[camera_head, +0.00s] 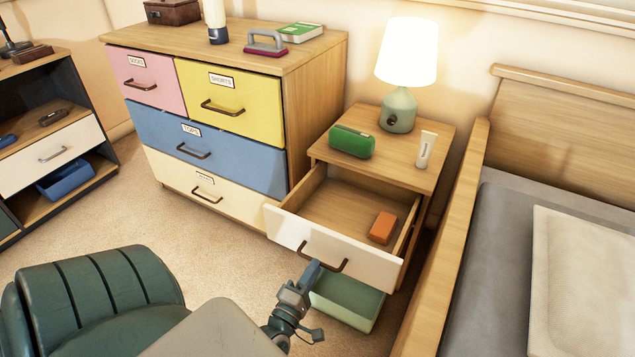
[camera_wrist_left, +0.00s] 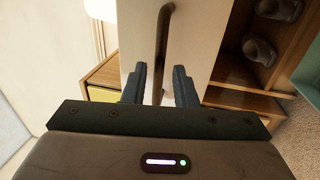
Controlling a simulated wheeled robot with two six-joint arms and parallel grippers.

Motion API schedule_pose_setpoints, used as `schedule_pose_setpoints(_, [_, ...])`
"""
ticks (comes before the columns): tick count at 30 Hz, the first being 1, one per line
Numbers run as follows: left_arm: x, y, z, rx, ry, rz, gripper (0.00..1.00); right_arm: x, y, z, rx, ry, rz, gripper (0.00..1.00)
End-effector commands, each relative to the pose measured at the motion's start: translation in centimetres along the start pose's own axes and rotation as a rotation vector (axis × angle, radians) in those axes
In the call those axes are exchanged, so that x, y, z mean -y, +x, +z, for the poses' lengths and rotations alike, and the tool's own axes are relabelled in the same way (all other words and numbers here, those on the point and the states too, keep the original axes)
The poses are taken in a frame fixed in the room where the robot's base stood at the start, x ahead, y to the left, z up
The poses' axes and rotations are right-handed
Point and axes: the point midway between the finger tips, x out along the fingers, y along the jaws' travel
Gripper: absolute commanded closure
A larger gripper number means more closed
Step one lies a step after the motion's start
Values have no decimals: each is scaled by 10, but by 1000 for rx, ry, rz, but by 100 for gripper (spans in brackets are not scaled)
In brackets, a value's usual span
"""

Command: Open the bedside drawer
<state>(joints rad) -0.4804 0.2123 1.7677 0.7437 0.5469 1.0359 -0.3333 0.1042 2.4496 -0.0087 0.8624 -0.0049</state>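The bedside drawer (camera_head: 308,242) of the wooden nightstand (camera_head: 400,163) is pulled well out, showing its inside. An orange box-shaped item (camera_head: 382,228) lies in it at the right. Its cream front carries a brown bar handle (camera_head: 323,257), also seen in the left wrist view (camera_wrist_left: 163,45). My left gripper (camera_head: 314,270) is at the drawer front, close to the handle. In the left wrist view its two fingers (camera_wrist_left: 159,85) are apart, with the handle's near end between or just beyond them; contact cannot be told. My right gripper is not in view.
A green case (camera_head: 352,141), a lamp (camera_head: 398,108) and a white tube (camera_head: 426,150) stand on the nightstand. A green bin (camera_head: 345,303) sits below the drawer. The bed (camera_head: 480,250) is close on the right, a dresser (camera_head: 297,112) on the left, a green chair (camera_head: 100,295) in front.

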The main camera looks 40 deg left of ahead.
Motion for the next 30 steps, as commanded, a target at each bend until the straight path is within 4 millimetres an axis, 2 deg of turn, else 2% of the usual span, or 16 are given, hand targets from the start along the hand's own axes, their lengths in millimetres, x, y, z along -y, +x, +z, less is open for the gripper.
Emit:
schedule_pose_setpoints(1, [1, -12, 0, -1, -1, -5, 74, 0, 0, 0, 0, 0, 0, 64])
schedule_pose_setpoints(6, [1, -47, 0, 0, 1, -4, 74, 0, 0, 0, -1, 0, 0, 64])
schedule_pose_setpoints(12, [1, -72, 0, -1, 0, -1, 74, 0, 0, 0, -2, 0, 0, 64])
schedule_pose_setpoints(16, [0, -77, 0, 0, 0, -1, 74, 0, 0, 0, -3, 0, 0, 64])
schedule_pose_setpoints(30, [0, -77, 0, 0, 0, 0, 74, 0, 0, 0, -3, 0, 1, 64])
